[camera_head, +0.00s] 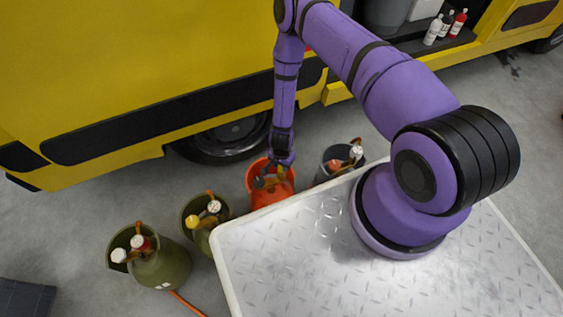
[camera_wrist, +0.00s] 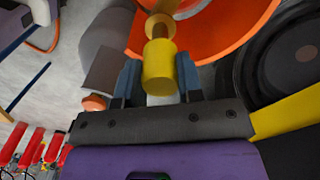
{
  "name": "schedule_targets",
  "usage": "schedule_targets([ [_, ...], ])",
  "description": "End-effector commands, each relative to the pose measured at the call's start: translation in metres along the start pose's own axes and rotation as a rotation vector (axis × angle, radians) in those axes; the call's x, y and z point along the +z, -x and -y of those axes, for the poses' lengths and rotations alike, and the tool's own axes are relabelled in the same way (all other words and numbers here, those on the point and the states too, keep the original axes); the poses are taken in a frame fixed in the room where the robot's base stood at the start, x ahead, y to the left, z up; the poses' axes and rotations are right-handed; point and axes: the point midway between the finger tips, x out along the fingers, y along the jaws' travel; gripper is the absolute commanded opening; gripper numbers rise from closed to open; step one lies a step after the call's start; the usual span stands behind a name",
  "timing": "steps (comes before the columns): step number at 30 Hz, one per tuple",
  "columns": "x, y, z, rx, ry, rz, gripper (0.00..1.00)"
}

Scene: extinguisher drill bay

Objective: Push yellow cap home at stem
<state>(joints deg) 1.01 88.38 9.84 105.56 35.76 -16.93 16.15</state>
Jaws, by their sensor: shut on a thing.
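In the wrist view my gripper (camera_wrist: 158,80) has its two blue-grey fingers on either side of a yellow cap (camera_wrist: 159,65) and is shut on it. A brass-coloured stem (camera_wrist: 161,25) shows just beyond the cap, in line with it. The cap's end appears to meet the stem, but I cannot tell how far it is seated. Behind them is the orange bucket (camera_wrist: 222,35). In the head view my gripper (camera_head: 272,178) reaches down at the orange bucket (camera_head: 268,196); the held cap is too small to make out surely there.
Olive containers (camera_head: 165,268) with capped stems stand at left, one with a yellow top (camera_head: 193,221). A dark bucket (camera_head: 327,170) stands right of the orange one. The yellow vehicle (camera_head: 130,70) and its wheel (camera_head: 222,138) are close behind. Red bottles (camera_wrist: 30,148) show in the wrist view.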

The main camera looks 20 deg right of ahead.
Motion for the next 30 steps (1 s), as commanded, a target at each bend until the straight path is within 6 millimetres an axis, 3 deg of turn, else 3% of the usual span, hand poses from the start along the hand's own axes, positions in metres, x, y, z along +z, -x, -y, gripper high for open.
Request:
schedule_targets([
  [30, 0.0019, -0.0071, 0.0004, -0.001, 0.0, -0.001, 0.09],
])
